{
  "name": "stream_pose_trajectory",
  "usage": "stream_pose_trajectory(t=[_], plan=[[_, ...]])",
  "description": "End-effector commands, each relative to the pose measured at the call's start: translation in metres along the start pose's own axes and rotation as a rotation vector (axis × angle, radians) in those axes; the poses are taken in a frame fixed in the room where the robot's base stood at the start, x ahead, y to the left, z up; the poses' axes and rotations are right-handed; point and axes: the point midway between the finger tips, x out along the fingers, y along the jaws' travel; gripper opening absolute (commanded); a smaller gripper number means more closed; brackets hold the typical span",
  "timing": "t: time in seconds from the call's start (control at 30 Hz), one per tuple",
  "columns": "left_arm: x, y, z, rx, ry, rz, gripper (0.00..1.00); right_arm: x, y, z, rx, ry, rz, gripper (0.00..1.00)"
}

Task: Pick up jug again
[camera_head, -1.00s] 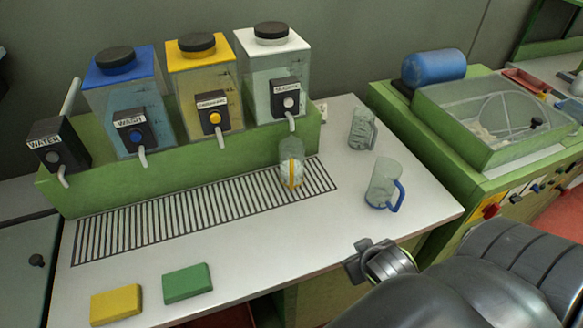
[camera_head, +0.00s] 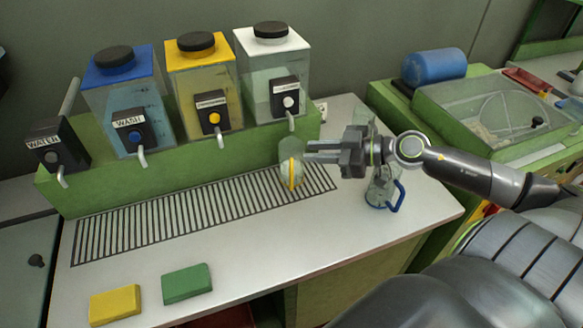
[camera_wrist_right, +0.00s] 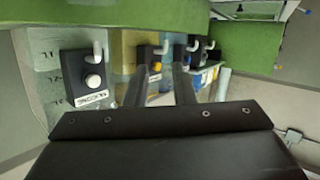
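The jug with the yellow handle (camera_head: 291,174) stands upright on the slatted grate, below the tap of the white-lidded tank. My right gripper (camera_head: 309,152) is level and just right of the jug's upper part, fingers pointing at it. Its two fingers are apart in the right wrist view (camera_wrist_right: 160,75), and I cannot make out the jug clearly between them. A jug with a blue handle (camera_head: 382,192) stands on the white counter, partly behind my right arm. Another clear jug (camera_head: 361,118) behind it is mostly hidden by the arm. My left gripper is not in view.
The white-lidded tank (camera_head: 272,80), yellow-lidded tank (camera_head: 203,85) and blue-lidded tank (camera_head: 125,95) stand on a green ledge (camera_head: 190,165) with taps jutting forward. The grate (camera_head: 150,222) is otherwise clear. A yellow sponge (camera_head: 116,304) and green sponge (camera_head: 186,283) lie in front.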

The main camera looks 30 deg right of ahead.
Motion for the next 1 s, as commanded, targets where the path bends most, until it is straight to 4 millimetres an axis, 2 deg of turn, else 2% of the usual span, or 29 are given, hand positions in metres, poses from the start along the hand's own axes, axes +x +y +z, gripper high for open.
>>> stream_pose_trajectory(t=[0.2, 0.4, 0.57, 1.0], plan=[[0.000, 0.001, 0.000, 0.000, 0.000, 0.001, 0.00, -0.024, 0.019, 0.030, 0.041, -0.360, -0.114, 0.23], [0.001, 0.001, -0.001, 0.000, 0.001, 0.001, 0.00, -0.037, 0.029, 0.042, 0.075, -0.499, -0.112, 0.23], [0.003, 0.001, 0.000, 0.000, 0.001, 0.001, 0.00, -0.028, 0.028, 0.048, 0.080, -0.503, -0.113, 0.23], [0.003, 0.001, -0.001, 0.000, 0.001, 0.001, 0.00, 0.010, 0.022, 0.068, 0.082, -0.501, -0.113, 0.23]])
